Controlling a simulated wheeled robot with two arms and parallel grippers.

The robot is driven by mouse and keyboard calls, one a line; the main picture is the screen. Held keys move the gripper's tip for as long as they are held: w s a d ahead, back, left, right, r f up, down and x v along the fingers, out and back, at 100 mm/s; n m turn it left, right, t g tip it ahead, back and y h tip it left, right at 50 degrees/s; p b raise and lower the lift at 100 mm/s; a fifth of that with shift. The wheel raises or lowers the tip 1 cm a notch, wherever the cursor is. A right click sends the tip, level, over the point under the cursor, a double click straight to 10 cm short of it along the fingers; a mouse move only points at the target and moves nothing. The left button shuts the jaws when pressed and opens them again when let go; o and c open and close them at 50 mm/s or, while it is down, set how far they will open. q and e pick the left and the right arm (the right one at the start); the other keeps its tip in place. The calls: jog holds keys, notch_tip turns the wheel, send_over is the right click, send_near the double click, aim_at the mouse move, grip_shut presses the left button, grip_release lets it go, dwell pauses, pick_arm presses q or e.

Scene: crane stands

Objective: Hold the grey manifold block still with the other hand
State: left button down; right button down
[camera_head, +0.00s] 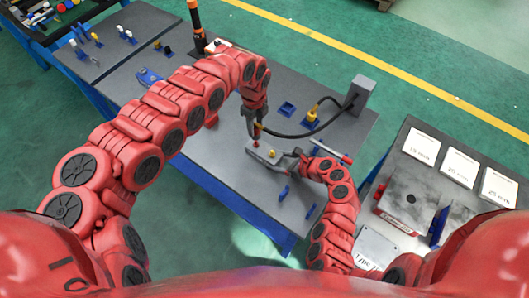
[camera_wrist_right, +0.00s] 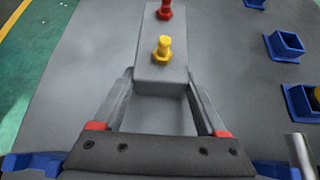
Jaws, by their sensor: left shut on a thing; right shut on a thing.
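The grey manifold block (camera_head: 267,155) lies on the dark workbench. It also shows in the right wrist view (camera_wrist_right: 161,78), with a red fitting (camera_wrist_right: 165,10) and a yellow fitting (camera_wrist_right: 164,48) on top. My right gripper (camera_head: 290,160) is shut on the block's near end, one finger along each side in the right wrist view (camera_wrist_right: 158,82). My left gripper (camera_head: 253,126) is above the block's far end, pointing down. It is shut on the end of a black hose (camera_head: 300,135), where a small orange-brown piece shows. Its fingertips are small, so contact with the red fitting is unclear.
A grey box (camera_head: 360,93) stands at the bench's right, with the hose running from it. A yellow piece (camera_head: 312,112) sits at a blue holder. Blue sockets (camera_wrist_right: 286,45) lie right of the block. A side table (camera_head: 400,185) with labelled cards stands right.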

grip_release()
jog(key=v, duration=1.1)
jog(key=shift+s+d+r, duration=0.1)
jog(key=shift+d+r, duration=0.05)
jog(key=shift+d, duration=0.1)
pick_arm(q)
jog(key=shift+r+p, duration=0.3)
jog(key=shift+r, duration=0.05)
jog(key=shift+r+p, duration=1)
jog(key=shift+r, duration=0.65)
pick_arm(e)
jog(key=shift+s+d+r, duration=0.1)
jog(key=shift+r, duration=1.35)
